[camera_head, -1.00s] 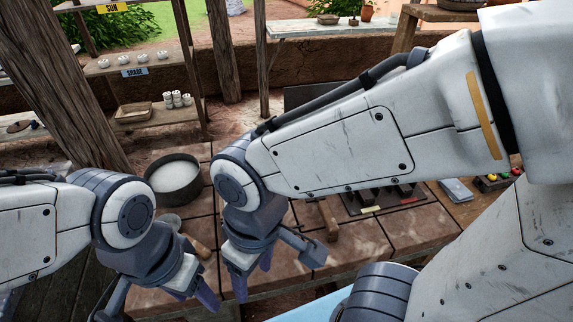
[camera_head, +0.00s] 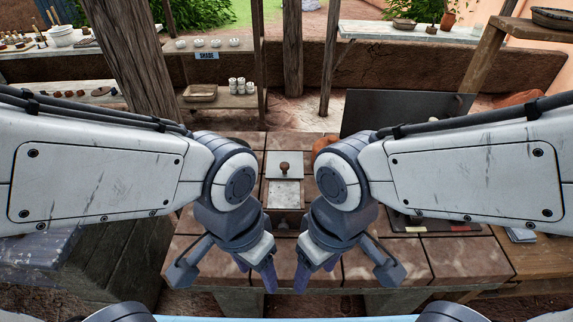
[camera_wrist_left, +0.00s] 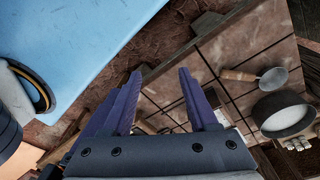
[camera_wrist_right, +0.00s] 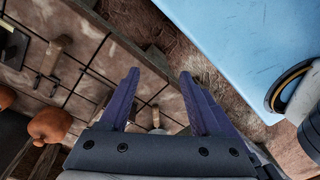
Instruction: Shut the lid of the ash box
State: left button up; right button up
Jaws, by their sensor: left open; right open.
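The ash box (camera_head: 285,218) stands on the brick worktop in the middle of the head view, between my two wrists. A pale speckled surface (camera_head: 284,196) shows inside its top. A grey lid with a brown knob (camera_head: 284,168) shows at its back edge, apparently raised; its exact angle is hard to tell. My left gripper (camera_head: 255,272) and right gripper (camera_head: 314,272) hang open and empty on the near side of the box, pointing down, not touching it. Their spread fingers also show in the left wrist view (camera_wrist_left: 160,88) and right wrist view (camera_wrist_right: 160,88).
A dark pot (camera_wrist_left: 281,114) and a wooden-handled scoop (camera_wrist_left: 262,77) lie on the worktop in the left wrist view. An orange rounded object (camera_wrist_right: 50,126) and wooden-handled tools (camera_wrist_right: 53,55) show in the right wrist view. A dark upright panel (camera_head: 400,112) stands behind my right arm.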

aim_at(285, 160)
jog(key=k, duration=1.2)
jog(key=z, duration=0.6)
jog(key=i, duration=1.4)
jog(key=u, duration=0.95)
